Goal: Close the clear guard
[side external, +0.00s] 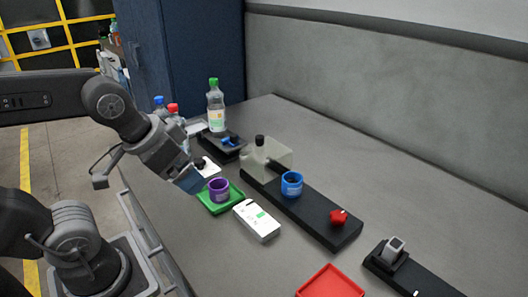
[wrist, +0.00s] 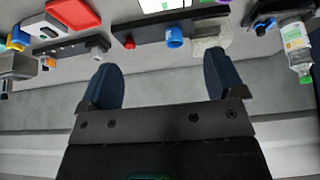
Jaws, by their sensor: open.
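The clear guard (side external: 276,158) is a see-through box-like cover with a black knob (side external: 259,141), at the far left end of a long black base (side external: 318,222). A blue reel (side external: 291,186) stands on the base, to the right of the guard and outside it. A red knob (side external: 338,217) sits near the base's front end. In the wrist view the guard (wrist: 208,44) shows pale beyond the fingers, partly cut by the right finger. My gripper (side external: 188,180) is left of the guard, apart from it. In the wrist view my gripper (wrist: 160,68) has its fingers apart, with nothing between them.
A purple reel (side external: 218,189) stands in a green tray (side external: 232,205), with a white device (side external: 257,221) beside it. A bottle (side external: 215,105) stands behind a small black unit (side external: 221,146). A red tray (side external: 331,283) lies in front.

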